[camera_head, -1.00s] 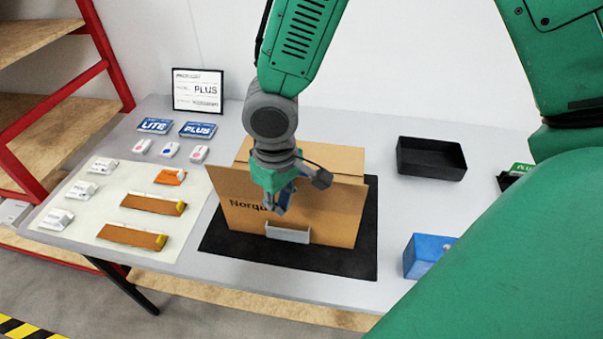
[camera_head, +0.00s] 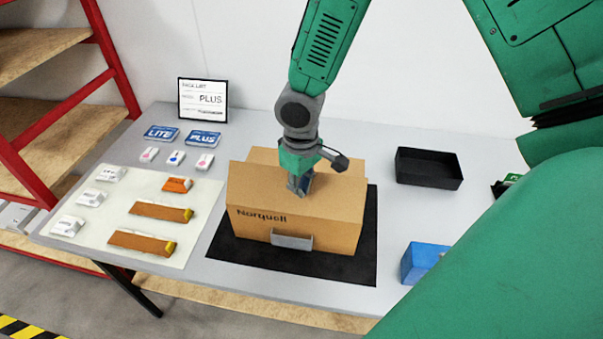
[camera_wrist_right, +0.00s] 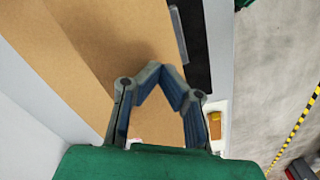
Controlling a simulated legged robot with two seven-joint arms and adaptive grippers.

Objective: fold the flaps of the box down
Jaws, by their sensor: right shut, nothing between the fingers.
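The brown cardboard box (camera_head: 330,232) stands on a black mat in the middle of the table, its printed front and grey front piece facing me. Its near flap (camera_head: 250,184) lies across the top, roughly level. Another cardboard panel (camera_head: 262,156) shows behind it at the far side; the side flaps are hidden. My right gripper (camera_head: 299,188) points down onto the near flap and appears to touch it. In the right wrist view its fingertips (camera_wrist_right: 168,75) meet, with nothing between them, over the cardboard (camera_wrist_right: 120,40). My left gripper is not in view.
The black mat (camera_head: 365,250) surrounds the box. A black tray (camera_head: 428,168) and a blue box (camera_head: 421,262) stand to the right. A pale mat (camera_head: 105,213) with several small parts lies left, with LITE and PLUS cards behind. A red-framed shelf (camera_head: 110,60) stands at far left.

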